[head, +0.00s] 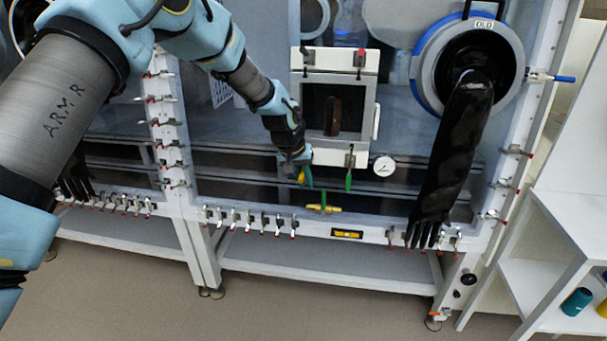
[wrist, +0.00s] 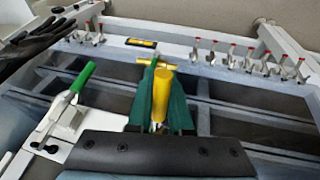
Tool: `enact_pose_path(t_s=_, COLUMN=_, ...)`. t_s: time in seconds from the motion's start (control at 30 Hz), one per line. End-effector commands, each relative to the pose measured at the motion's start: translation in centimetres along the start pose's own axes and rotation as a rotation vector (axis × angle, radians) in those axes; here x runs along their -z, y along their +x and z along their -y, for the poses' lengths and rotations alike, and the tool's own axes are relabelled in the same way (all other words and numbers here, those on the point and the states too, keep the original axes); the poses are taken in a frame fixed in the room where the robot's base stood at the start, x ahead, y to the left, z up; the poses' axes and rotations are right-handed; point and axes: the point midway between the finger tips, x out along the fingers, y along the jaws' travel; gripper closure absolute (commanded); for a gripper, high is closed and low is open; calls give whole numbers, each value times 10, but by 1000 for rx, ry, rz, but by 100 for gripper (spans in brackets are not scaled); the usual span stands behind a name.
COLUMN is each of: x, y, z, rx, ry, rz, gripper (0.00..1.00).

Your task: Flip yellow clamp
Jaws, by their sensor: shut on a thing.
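The yellow clamp's handle (wrist: 161,88) stands between the green fingers of my gripper (wrist: 160,105) in the wrist view. My gripper is shut on it. In the head view, my gripper (head: 305,175) is at the lower left of the small square door, and only a bit of the yellow handle (head: 301,177) shows. The clamp's base is hidden behind my gripper. A green-handled clamp (head: 349,180) is to the right, below the door, and also shows in the wrist view (wrist: 82,78).
A brass fitting (head: 325,208) is below. A black glove (head: 456,160) hangs at right. Small red-tipped clamps (head: 248,218) line the lower rail.

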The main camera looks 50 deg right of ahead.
Motion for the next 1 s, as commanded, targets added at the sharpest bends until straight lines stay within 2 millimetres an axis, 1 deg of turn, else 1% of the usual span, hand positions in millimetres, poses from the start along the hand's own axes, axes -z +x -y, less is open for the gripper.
enact_pose_path(t_s=0.07, x=1, y=-4, z=-1, rx=0, ry=-9, rz=36, gripper=100)
enact_pose_path(t_s=0.33, x=-2, y=-6, z=-1, rx=2, ry=-23, rz=118, gripper=100)
enact_pose_path(t_s=0.83, x=-2, y=-6, z=-1, rx=3, ry=-27, rz=134, gripper=100)
enact_pose_path(t_s=0.87, x=-2, y=-6, z=-1, rx=3, ry=-27, rz=133, gripper=80)
enact_pose_path(t_s=1.0, x=-2, y=-6, z=-1, rx=3, ry=-27, rz=134, gripper=64)
